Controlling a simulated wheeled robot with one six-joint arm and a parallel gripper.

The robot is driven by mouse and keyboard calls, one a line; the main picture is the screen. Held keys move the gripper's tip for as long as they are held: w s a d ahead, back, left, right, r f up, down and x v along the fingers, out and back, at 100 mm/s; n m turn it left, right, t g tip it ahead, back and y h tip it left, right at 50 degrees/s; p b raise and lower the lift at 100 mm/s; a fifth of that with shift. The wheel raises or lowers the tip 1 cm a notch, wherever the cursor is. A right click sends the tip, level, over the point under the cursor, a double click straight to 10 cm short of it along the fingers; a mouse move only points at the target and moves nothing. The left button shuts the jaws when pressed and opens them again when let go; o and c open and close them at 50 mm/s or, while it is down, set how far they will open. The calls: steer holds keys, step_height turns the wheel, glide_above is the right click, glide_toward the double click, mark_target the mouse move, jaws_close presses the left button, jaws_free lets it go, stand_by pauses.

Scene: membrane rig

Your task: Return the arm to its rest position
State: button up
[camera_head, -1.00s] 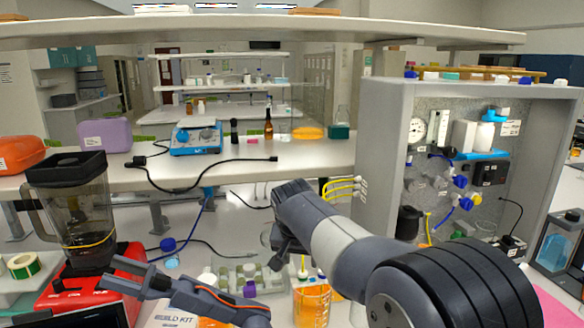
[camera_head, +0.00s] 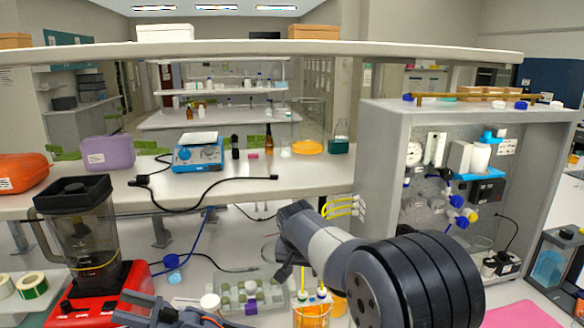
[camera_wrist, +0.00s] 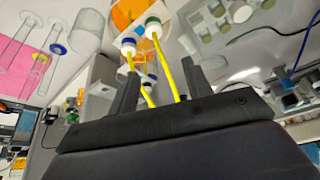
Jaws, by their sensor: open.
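No object is visibly held. Yellow tubes (camera_wrist: 167,62) from an orange bottle (camera_wrist: 128,14) appear between the fingers in the picture; their distance from the fingers is unclear.
A blender (camera_head: 82,235) stands left of my gripper. The membrane rig panel (camera_head: 385,150) rises at right. A shelf (camera_head: 270,50) spans above the bench.

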steer(key=shift+r, duration=2.05)
steer(key=shift+d+b, duration=0.15)
steer(key=shift+b, duration=0.15)
